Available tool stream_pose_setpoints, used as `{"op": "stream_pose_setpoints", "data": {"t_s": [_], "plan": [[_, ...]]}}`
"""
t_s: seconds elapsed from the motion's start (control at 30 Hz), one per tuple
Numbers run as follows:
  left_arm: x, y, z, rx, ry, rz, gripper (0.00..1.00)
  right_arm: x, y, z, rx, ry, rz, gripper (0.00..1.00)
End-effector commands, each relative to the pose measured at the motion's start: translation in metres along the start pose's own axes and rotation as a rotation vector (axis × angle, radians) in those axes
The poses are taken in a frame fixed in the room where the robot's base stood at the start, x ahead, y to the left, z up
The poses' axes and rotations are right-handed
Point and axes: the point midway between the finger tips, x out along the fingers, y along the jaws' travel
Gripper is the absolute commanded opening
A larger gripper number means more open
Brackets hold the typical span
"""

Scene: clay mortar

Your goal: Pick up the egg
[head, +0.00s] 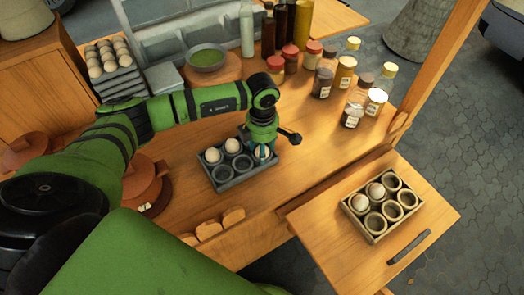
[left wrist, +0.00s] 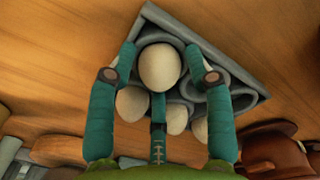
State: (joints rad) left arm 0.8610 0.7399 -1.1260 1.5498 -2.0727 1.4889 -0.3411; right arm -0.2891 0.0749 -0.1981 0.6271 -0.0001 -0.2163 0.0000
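A grey egg tray (head: 232,184) with round cups sits on the wooden counter and holds several pale eggs. One egg (head: 262,153) is in its right part, directly under my left gripper (head: 263,150). In the left wrist view this egg (left wrist: 160,67) lies between the two teal side fingers, with a third finger below it. Narrow gaps show between the side fingertips and the egg, so the gripper looks open around it. Another egg (head: 212,155) sits at the tray's left. My right gripper is not in view.
A wooden crate (head: 377,238) with cups and two eggs (head: 375,191) stands on the side shelf at right. Jars (head: 345,73) and bottles line the back. A bowl of green stuff (head: 207,58) and a stack of egg trays (head: 118,80) are behind my arm.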

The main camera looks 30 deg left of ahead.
Motion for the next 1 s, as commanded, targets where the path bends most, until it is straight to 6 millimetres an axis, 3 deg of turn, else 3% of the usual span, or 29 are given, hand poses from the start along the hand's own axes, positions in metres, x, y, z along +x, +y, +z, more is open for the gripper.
{"op": "stream_pose_setpoints", "data": {"t_s": [0.1,0.57,0.83,1.0], "plan": [[0.002,0.000,-0.001,-0.001,0.002,-0.001,0.30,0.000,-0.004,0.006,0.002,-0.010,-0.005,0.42],[-0.001,-0.001,-0.002,-0.001,0.005,-0.002,0.30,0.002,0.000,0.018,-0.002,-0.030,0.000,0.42],[-0.039,0.001,-0.001,0.000,-0.001,0.005,0.29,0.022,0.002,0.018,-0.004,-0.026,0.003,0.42],[-0.059,-0.006,0.041,0.004,-0.004,0.003,0.29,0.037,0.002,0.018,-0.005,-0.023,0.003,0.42]]}}
